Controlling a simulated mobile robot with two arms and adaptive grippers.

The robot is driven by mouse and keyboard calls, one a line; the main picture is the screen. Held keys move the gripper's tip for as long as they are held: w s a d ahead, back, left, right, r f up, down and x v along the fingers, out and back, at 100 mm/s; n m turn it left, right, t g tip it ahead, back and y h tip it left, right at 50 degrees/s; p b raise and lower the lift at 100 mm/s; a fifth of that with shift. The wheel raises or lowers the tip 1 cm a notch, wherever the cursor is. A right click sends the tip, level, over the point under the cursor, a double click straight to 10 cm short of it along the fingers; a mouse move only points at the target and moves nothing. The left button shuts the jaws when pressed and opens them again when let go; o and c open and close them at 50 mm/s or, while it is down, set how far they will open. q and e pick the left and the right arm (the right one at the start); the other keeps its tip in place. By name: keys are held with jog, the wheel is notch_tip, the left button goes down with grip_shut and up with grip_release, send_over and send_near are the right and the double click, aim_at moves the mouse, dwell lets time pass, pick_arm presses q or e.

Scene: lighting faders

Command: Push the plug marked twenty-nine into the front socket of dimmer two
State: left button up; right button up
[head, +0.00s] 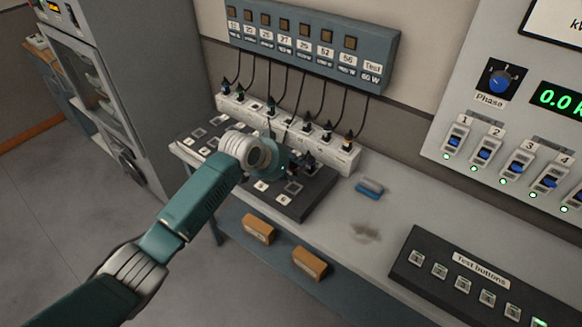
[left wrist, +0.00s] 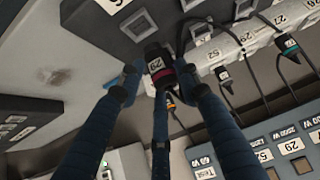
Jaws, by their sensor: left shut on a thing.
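My left gripper (head: 290,168) is shut on a dark plug (left wrist: 157,52) with a white label and a red band; the label is sideways and seems to read 29. In the head view my arm and hand cover part of the dimmer units (head: 310,203) and hide the plug. The units have light square sockets on top. My right gripper is not in view.
A white strip (head: 345,160) behind the units holds several corded plugs. Their cords hang from a labelled wall box (head: 375,62). A blue-grey block (head: 369,188) lies on the bench, right of the units. A test-button panel (head: 470,275) stands at the bench's right.

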pick_arm(q)
jog(key=shift+r+p, duration=2.55)
jog(key=shift+r, duration=0.35)
jog(key=shift+r+p, duration=0.7)
jog(key=shift+r, duration=0.4)
jog(key=shift+f, duration=0.1)
